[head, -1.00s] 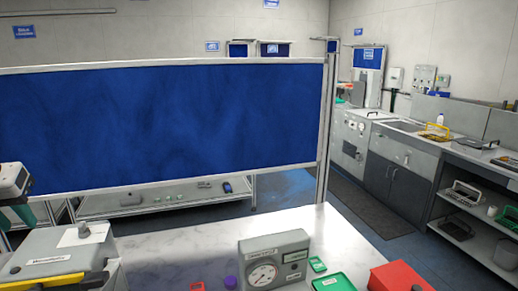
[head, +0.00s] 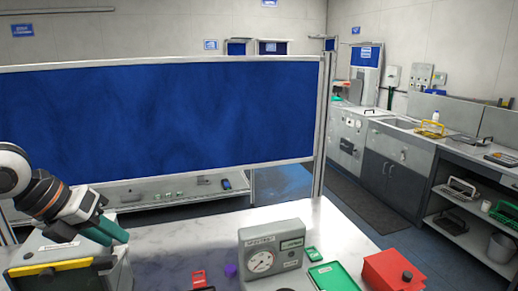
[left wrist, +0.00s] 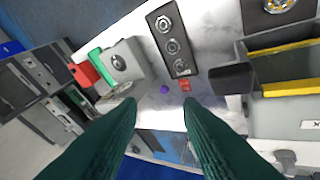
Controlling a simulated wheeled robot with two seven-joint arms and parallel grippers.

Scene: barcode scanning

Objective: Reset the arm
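My left gripper (head: 118,236) has dark green fingers and hangs over the left part of the white table (head: 180,240), above and beside a grey box with a yellow strip (head: 48,268). In the left wrist view the two fingers of the left gripper (left wrist: 160,105) stand apart with nothing between them, and the table's objects lie beyond them. No barcode scanner can be made out for certain. My right gripper is in neither view.
A grey gauge box (head: 272,247), a green tray (head: 332,277) and a red box (head: 392,270) stand at the table's front right. Small purple (head: 231,270) and red (head: 198,278) items lie left of the gauge. A blue partition (head: 160,125) stands behind the table.

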